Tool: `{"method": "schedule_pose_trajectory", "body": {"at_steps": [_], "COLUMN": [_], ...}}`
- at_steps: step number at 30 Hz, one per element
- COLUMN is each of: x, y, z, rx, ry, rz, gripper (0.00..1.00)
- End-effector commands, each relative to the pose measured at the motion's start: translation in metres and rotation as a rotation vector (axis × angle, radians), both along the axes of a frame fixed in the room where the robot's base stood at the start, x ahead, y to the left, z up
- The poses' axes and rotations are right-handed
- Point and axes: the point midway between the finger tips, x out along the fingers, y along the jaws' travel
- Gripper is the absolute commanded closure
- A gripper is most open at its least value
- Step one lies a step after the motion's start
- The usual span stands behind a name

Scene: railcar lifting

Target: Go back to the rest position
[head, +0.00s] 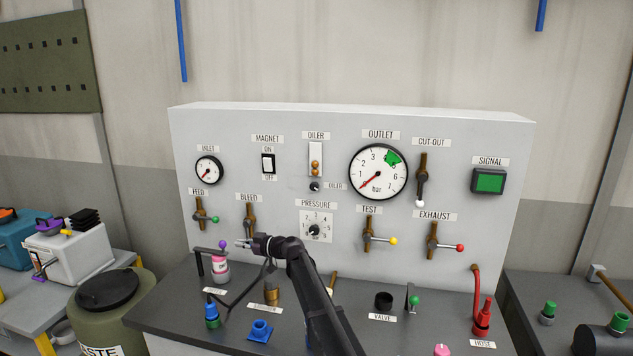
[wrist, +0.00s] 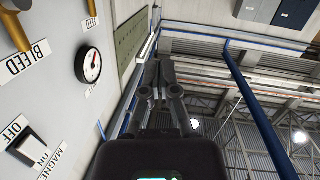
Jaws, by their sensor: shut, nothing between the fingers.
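My gripper (head: 243,242) is in front of the lower left of the grey control panel (head: 440,130), near the BLEED valve (head: 250,218). In the head view my arm reaches up from the bottom middle, with the wrist bent toward the left. In the wrist view my gripper (wrist: 160,68) is shut with its fingers together and nothing between them. The panel face lies to the left there, with the inlet gauge (wrist: 90,65) and the magnet switch (wrist: 28,145). Whether the gripper touches the BLEED valve cannot be told.
The dark bench top (head: 400,325) holds a pink-labelled bottle (head: 220,267), a blue fitting (head: 260,331), a black valve cup (head: 383,300) and a red hose piece (head: 482,318). A green waste drum (head: 115,310) stands at left. The space above the panel is clear.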

Motion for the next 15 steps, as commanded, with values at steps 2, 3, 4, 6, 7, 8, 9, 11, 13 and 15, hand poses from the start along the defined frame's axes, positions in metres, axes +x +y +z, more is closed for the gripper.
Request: {"method": "schedule_pose_trajectory", "body": {"at_steps": [2, 3, 4, 6, 7, 8, 9, 11, 13, 15], "x": [-0.006, -0.009, -0.011, -0.018, -0.021, -0.024, -0.029, -0.036, -0.046, -0.058], "y": [-0.007, -0.01, -0.013, -0.019, -0.022, -0.025, -0.031, -0.038, -0.049, -0.063], "z": [-0.003, -0.005, -0.007, -0.011, -0.013, -0.015, -0.018, -0.023, -0.03, -0.038], "rx": [-0.012, -0.02, -0.026, -0.041, -0.048, -0.056, -0.067, -0.087, -0.113, -0.145], "ry": [0.018, 0.028, 0.037, 0.059, 0.07, 0.08, 0.097, 0.125, 0.165, 0.208], "rz": [0.0, 0.001, 0.002, 0.003, 0.004, 0.003, 0.003, 0.003, -0.002, -0.008], "gripper": [1.0, 1.0, 1.0, 1.0, 1.0, 1.0, 1.0, 1.0, 1.0, 1.0]}}
